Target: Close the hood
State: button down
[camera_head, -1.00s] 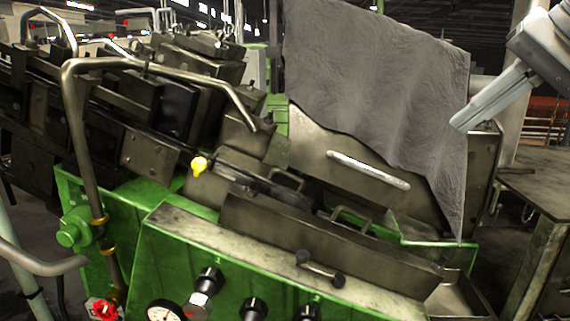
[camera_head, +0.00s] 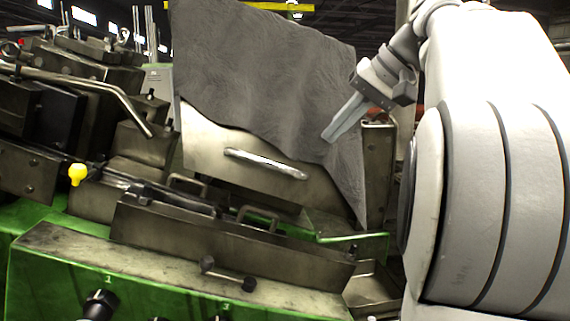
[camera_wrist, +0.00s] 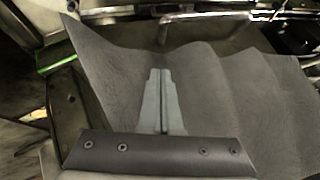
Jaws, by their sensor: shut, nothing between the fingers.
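The hood (camera_head: 205,140) appears to be the metal panel with a long silver bar handle (camera_head: 265,164) in the middle of the head view. A grey cloth (camera_head: 265,75) drapes over its upper and right parts. My gripper (camera_head: 328,138) is right of the handle and above it, in front of the cloth's right part. Its fingers are shut and empty. In the wrist view the fingers (camera_wrist: 161,75) point over the folded cloth (camera_wrist: 215,85). I cannot tell whether they touch the cloth.
Below the panel are a metal trough (camera_head: 220,245) with small handles and a green machine body (camera_head: 60,285). A yellow knob (camera_head: 78,174) and a bent pipe (camera_head: 95,83) are at the left. My own arm fills the right side.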

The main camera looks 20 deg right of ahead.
jog(key=w+a+f, duration=0.1)
jog(key=a+f, duration=0.2)
jog(key=f, duration=0.2)
jog(key=shift+w+a+f+b, duration=0.2)
jog(key=shift+b, duration=0.15)
